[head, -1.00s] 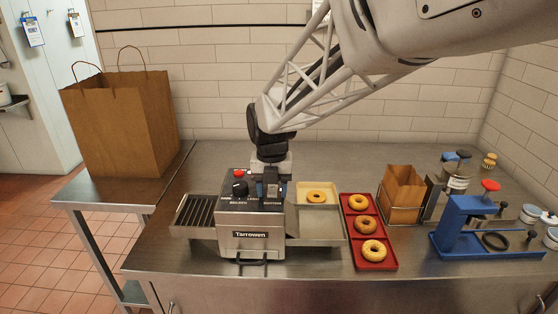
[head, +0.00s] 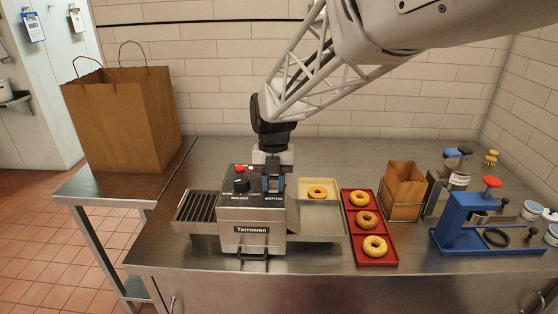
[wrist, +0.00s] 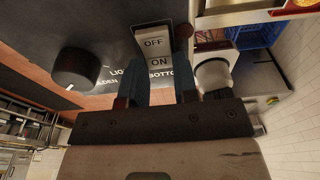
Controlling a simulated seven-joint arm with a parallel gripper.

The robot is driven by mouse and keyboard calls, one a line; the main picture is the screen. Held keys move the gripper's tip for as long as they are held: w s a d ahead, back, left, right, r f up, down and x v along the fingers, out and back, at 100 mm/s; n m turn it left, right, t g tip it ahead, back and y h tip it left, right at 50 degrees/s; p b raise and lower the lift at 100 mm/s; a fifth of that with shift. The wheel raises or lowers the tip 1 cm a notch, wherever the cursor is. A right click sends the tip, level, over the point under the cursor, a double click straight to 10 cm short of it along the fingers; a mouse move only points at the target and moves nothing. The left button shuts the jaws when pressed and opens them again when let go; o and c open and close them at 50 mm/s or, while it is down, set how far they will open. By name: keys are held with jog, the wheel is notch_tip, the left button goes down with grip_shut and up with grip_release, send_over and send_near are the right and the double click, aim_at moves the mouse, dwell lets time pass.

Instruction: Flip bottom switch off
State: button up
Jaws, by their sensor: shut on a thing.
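The Tarrowen machine (head: 252,231) stands on the steel counter, with its control panel on top. In the wrist view the bottom switch (wrist: 154,45) is a pale rocker marked OFF and ON in a dark frame, beside the partly covered "BOTTOM" label. Which side is pressed I cannot tell. My gripper (head: 272,184) is down at the right part of the panel. In the wrist view my gripper's fingers (wrist: 165,70) are at the two sides of the switch, shut on it. In the head view the fingers cover the switch.
A black knob (wrist: 80,68) is left of the switch, and a red button (head: 240,169) is on the panel. A bagel tray (head: 318,215) and a red tray (head: 376,256) with bagels stand right of the machine. A blue press (head: 470,225) is farther right; a paper bag (head: 125,120) stands left.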

aim_at(277, 187)
jog(key=o, duration=0.9)
jog(key=shift+r, duration=0.1)
jog(key=shift+w+r, duration=0.15)
jog(key=shift+r, duration=1.1)
jog(key=shift+w+r, duration=0.2)
jog(key=shift+r, duration=1.1)
jog(key=shift+w+r, duration=0.15)
jog(key=shift+r, duration=1.1)
jog(key=shift+s+d+r+m, duration=0.1)
jog(key=shift+s+d+m, duration=0.15)
jog(key=shift+d+m, duration=0.15)
jog(key=shift+s+d+f+m+t, duration=0.75)
jog(key=shift+s+d+m, duration=2.8)
jog(key=shift+s+m, duration=1.7)
jog(key=shift+s+d+f+m+t, duration=0.75)
jog(key=shift+s+d+m, duration=3.05)
jog(key=shift+m, duration=2.75)
jog(key=shift+s+d+f+m+t, duration=0.75)
jog(key=shift+s+d+m, duration=2.6)
jog(key=shift+s+m, duration=2)
